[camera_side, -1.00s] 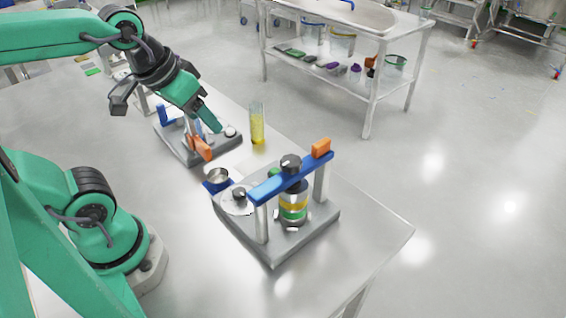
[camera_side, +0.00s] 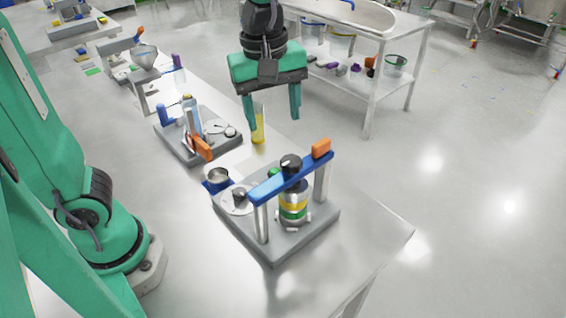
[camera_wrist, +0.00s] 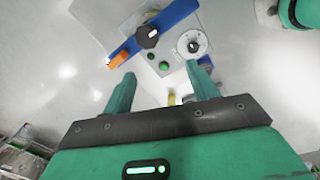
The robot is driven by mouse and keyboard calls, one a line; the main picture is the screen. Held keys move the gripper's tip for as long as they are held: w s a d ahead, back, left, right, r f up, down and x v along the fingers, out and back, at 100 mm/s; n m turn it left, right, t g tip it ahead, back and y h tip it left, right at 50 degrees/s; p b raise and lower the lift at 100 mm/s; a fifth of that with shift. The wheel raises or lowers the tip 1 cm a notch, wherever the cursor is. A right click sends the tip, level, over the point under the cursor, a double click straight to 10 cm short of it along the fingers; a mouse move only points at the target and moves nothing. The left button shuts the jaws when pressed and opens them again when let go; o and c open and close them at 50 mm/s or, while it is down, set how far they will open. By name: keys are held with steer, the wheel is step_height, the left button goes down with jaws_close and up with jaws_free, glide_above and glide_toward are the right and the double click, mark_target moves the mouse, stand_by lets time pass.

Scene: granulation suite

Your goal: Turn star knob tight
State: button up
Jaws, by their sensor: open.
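A black knob (camera_side: 291,163), which looks like the star knob, sits on top of a blue crossbar (camera_side: 268,187) held over a grey base by metal posts. The knob also shows in the wrist view (camera_wrist: 147,37), with the orange block (camera_wrist: 118,60) on one end of the bar. A stack with yellow and green bands (camera_side: 294,207) stands under the bar. My gripper (camera_side: 273,122) is open and empty, fingers pointing down, above and behind the fixture. In the wrist view my fingertips (camera_wrist: 163,72) are apart, with the knob beyond them.
A smaller dark knob on a pale dial (camera_side: 238,205) sits left of the crossbar. A small metal cup (camera_side: 217,177), a yellow-filled cylinder (camera_side: 258,125) and another grey-based fixture (camera_side: 202,150) stand nearby. The front right of the table is clear.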

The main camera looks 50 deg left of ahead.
mark_target(291, 160)
steer(key=shift+w+d+f+n+g, duration=0.1)
steer(key=shift+w+d+n+g, duration=0.2)
steer(key=shift+d+n, duration=0.5)
steer(key=shift+w+d+f+n+g, duration=0.1)
steer(key=shift+w+d+n+g, duration=0.2)
steer(key=shift+d+n, duration=0.45)
steer(key=shift+f, duration=0.15)
steer(key=shift+f, duration=3.75)
steer(key=c, duration=1)
